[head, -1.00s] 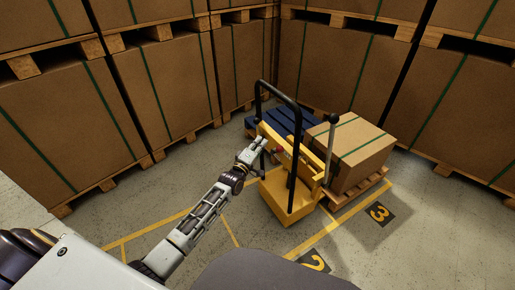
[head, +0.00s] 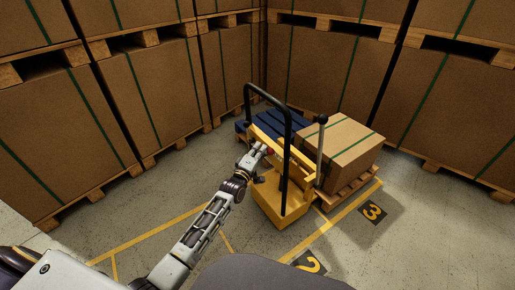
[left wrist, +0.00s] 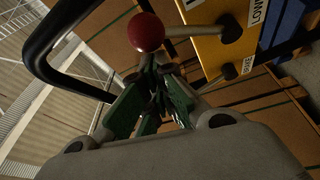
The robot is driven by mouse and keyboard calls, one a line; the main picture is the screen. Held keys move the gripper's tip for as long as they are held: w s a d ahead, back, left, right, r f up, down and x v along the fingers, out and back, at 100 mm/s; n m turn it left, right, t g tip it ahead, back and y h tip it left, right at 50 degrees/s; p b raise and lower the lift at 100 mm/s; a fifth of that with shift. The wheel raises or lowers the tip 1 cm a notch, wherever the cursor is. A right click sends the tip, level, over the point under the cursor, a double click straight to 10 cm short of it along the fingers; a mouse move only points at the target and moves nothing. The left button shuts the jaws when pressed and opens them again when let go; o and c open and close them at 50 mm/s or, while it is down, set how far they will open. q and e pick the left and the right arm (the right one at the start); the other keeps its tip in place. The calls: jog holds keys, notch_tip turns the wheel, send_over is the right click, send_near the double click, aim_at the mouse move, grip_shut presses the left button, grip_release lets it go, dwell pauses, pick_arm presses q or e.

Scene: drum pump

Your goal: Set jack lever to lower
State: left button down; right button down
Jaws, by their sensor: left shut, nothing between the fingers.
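The yellow jack (head: 277,209) stands in the middle of the head view with a black handle frame. A lever with a red knob (left wrist: 146,32) sticks out from its yellow panel (left wrist: 205,50) in the left wrist view; the red knob also shows small in the head view (head: 270,151). My left gripper (head: 261,149) is shut and empty, close beside the red knob. In the left wrist view its green-padded fingers (left wrist: 156,78) point up just below the knob; I cannot tell whether they touch it. White labels (left wrist: 257,14) on the panel are partly cut off.
A black tube handle (left wrist: 50,50) curves near my fingers. A tall lever with a black knob (head: 322,119) rises on the jack's right. A box (head: 345,150) on a pallet and a blue pallet (head: 271,122) stand behind. Large cartons line the back; floor at left is free.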

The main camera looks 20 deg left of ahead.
pick_arm(q)
jog(key=shift+d+f, duration=0.1)
jog(key=shift+f, duration=0.05)
pick_arm(e)
jog(key=shift+w, duration=0.25)
